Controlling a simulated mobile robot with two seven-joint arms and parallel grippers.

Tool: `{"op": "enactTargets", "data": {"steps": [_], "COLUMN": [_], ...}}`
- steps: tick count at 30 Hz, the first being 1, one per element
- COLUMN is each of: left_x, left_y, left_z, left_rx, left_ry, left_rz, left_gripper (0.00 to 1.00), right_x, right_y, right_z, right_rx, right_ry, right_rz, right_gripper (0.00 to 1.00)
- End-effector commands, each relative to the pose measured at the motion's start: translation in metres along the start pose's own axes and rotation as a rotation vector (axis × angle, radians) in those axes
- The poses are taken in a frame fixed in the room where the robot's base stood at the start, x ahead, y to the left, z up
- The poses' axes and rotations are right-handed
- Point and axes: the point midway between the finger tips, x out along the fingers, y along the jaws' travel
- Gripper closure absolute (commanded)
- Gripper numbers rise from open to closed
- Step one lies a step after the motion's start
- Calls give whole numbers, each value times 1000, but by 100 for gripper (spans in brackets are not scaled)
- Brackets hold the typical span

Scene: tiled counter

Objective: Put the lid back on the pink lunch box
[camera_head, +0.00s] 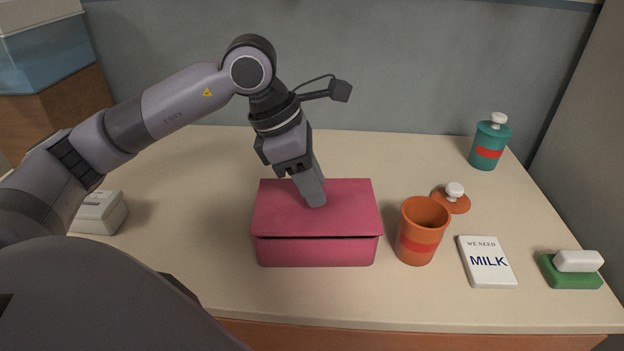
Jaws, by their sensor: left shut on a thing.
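The pink lunch box (315,254) stands on the counter near the middle. Its flat pink lid (345,213) lies over the top of it, roughly lined up with the walls. A thin dark line runs between the lid's front edge and the box; I cannot tell whether the lid is fully seated. My left gripper (316,201) comes down from above and is shut on the lid near the middle of its top. The fingers hide the spot that they grip. My right gripper is not in view.
Close to the right of the box stands an open orange cup (417,240). Beyond it are an orange lid with a white knob (454,193), a milk note (487,262), a green block with a white top (570,272) and a teal canister (487,148). A white container (98,213) stands left.

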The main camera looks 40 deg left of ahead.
Motion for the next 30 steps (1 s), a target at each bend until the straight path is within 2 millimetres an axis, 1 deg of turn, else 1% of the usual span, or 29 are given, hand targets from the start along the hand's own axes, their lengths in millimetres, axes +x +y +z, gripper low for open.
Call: {"op": "enactTargets", "data": {"steps": [14, 15, 17, 23, 24, 26, 30], "left_x": [0, 0, 0, 0, 0, 0, 0], "left_y": [0, 0, 0, 0, 0, 0, 0], "left_z": [0, 0, 0, 0, 0, 0, 0], "left_rx": [0, 0, 0, 0, 0, 0, 0], "left_ry": [-1, -1, -1, -1, 0, 0, 0], "left_rz": [0, 0, 0, 0, 0, 0, 0], "left_gripper": [100, 57, 37, 37, 30, 11, 11], "right_x": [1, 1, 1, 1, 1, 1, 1], "right_y": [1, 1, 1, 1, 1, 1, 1], "right_z": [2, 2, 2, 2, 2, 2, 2], "right_rx": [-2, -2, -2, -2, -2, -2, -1], "right_ry": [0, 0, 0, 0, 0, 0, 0], "right_rz": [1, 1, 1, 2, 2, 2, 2], "right_gripper": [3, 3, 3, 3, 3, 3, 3]}}
